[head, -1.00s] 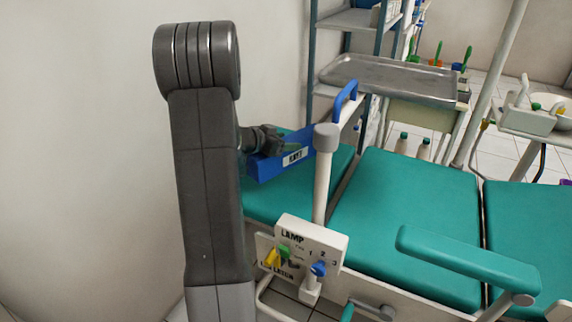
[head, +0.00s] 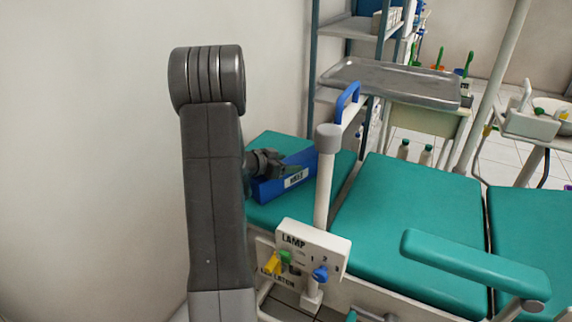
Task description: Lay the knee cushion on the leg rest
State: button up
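The knee cushion (head: 298,180) is a blue block with a white label on its near side. It is at the left end of the chair, over the teal leg rest (head: 275,143), and looks nearly level. Its underside appears to be at the pad, but I cannot tell whether it bears fully on it. My gripper (head: 283,168) reaches in from the left and is at the cushion's left part, apparently shut on it. The fingertips are small and dark against the cushion. My arm hides the left edge of the leg rest.
A white post (head: 326,185) stands just right of the cushion. A lamp control panel (head: 312,255) with coloured levers is in front. The teal seat (head: 405,225) and armrest (head: 470,265) lie right. A metal tray (head: 390,82) and shelves stand behind.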

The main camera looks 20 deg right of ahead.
jog(key=o, duration=0.3)
jog(key=shift+o, duration=0.2)
jog(key=shift+r, duration=0.1)
jog(key=shift+r+p, duration=0.15)
jog(key=shift+p, duration=0.25)
notch_tip(320, 180, up, 4)
jog(key=p, duration=0.1)
send_over(264, 189)
jog(key=w+a, duration=0.1)
jog(key=w, duration=0.2)
jog(key=shift+a+r, duration=0.1)
jog(key=shift+r, duration=0.05)
